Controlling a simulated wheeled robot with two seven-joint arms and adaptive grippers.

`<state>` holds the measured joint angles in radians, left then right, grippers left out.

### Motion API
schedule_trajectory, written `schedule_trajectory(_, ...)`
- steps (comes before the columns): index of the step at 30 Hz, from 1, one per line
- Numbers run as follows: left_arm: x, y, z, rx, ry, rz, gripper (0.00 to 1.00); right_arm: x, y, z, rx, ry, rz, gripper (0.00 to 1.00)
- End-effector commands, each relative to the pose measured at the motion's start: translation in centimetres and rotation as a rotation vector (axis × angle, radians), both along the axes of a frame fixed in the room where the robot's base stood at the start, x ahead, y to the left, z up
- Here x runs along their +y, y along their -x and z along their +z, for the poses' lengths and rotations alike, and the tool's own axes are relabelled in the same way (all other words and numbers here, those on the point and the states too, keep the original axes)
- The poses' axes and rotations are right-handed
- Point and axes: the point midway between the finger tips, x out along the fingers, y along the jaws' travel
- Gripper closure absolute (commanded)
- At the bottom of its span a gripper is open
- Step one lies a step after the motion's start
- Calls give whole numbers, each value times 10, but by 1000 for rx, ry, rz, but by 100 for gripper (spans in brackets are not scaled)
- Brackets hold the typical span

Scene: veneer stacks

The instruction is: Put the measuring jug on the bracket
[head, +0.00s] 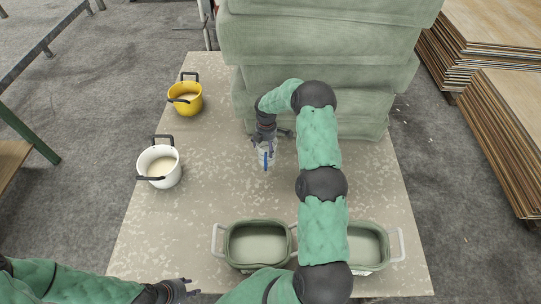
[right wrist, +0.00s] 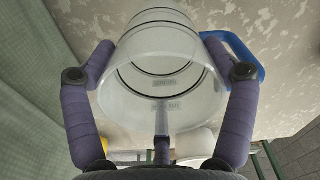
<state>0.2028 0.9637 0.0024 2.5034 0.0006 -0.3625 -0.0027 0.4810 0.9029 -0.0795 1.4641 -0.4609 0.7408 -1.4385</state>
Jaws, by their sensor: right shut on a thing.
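The measuring jug (head: 267,151) is clear, with a blue handle, and sits in front of the green padded stack in the head view. My right gripper (head: 264,141) is shut on it. I cannot tell whether the jug touches the table. I cannot make out a bracket in either view. My left gripper (head: 178,291) is at the lower left edge, empty; its finger opening is unclear.
The speckled table (head: 215,190) holds a yellow pot (head: 185,104), a white pot (head: 164,179), and two green tubs, left (head: 232,261) and right (head: 377,225). The green padded stack (head: 320,45) fills the back. Veneer stacks (head: 500,130) stand at the right. The table's middle left is clear.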

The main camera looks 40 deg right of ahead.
Motion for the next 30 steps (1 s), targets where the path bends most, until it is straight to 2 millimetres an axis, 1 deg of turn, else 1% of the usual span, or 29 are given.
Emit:
schedule_trajectory(1,0,0,-1,0,0,0,60,-2,5,-6,1,0,0,49)
schedule_trajectory(3,0,0,-1,0,0,0,60,-3,8,-10,-1,1,0,49)
schedule_trajectory(8,0,0,-1,0,0,0,60,-5,13,-17,0,1,0,49)
schedule_trajectory(11,0,0,-2,0,0,0,60,-7,19,-24,0,0,-1,49)
schedule_trajectory(15,0,0,-6,0,0,0,60,-7,19,-46,0,0,1,49)
schedule_trajectory(17,0,0,-6,0,0,0,60,-7,19,-52,0,0,1,49)
schedule_trajectory(25,0,0,-6,0,0,0,60,-7,18,-54,-2,2,1,49)
schedule_trajectory(29,0,0,-9,0,0,0,60,-7,18,-57,-2,1,1,49)
schedule_trajectory(30,0,0,-9,0,0,0,60,-7,18,-57,-1,0,1,6)
